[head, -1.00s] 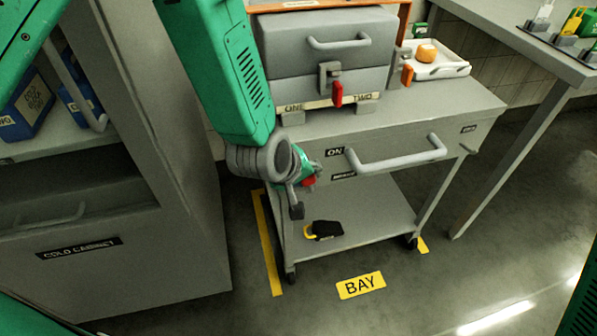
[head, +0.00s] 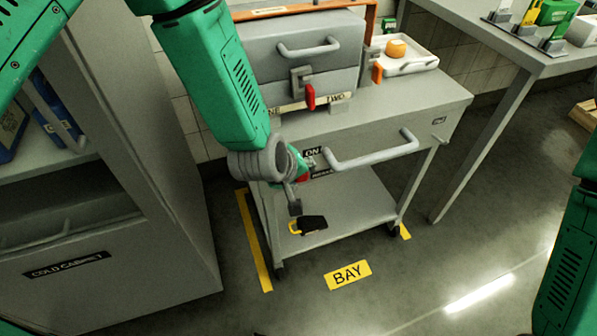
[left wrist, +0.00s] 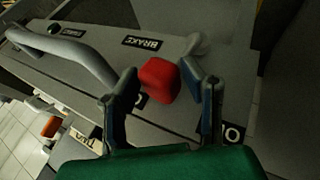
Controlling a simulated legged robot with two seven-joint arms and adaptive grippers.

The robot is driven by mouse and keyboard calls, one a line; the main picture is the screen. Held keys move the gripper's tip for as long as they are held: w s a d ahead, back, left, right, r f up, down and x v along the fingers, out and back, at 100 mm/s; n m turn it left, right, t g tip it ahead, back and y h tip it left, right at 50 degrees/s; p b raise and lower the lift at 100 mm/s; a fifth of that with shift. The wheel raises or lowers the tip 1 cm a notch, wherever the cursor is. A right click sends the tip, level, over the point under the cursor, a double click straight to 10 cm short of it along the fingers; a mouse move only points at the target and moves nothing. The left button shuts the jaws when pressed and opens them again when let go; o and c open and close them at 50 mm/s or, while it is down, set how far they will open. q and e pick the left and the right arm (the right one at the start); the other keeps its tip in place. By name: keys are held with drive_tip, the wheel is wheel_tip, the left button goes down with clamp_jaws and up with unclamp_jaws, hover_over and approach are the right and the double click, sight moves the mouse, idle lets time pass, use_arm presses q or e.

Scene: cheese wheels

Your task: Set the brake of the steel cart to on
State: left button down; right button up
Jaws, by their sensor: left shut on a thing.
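The steel cart (head: 452,98) stands ahead with a drawer front carrying a grey bar handle (head: 372,150). A black ON label (head: 312,152) is on its left part, and a BRAKE label (left wrist: 142,42) shows in the left wrist view. My left gripper (left wrist: 168,88) is at the left of the drawer front, with its fingers on either side of a red brake knob (left wrist: 159,80), shut on it. In the head view the red knob (head: 303,178) is mostly hidden by my gripper. The right gripper is out of view.
A grey case (head: 300,60) with a red latch sits on the cart top beside a white tray (head: 412,66) with an orange cheese. A black and yellow item (head: 312,225) lies on the lower shelf. The cold cabinet (head: 180,220) stands close left; a table (head: 490,40) is at right.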

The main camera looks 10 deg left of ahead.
use_arm(q)
drive_tip(key=c, duration=1.2)
unclamp_jaws()
drive_tip(key=shift+w+d+r, duration=0.15)
drive_tip(key=shift+w+r, duration=0.1)
drive_tip(key=shift+w, duration=0.05)
drive_tip(key=shift+o, duration=0.2)
drive_tip(key=shift+s, duration=0.15)
drive_tip(key=v, duration=1.1)
drive_tip(key=shift+s+r, duration=0.3)
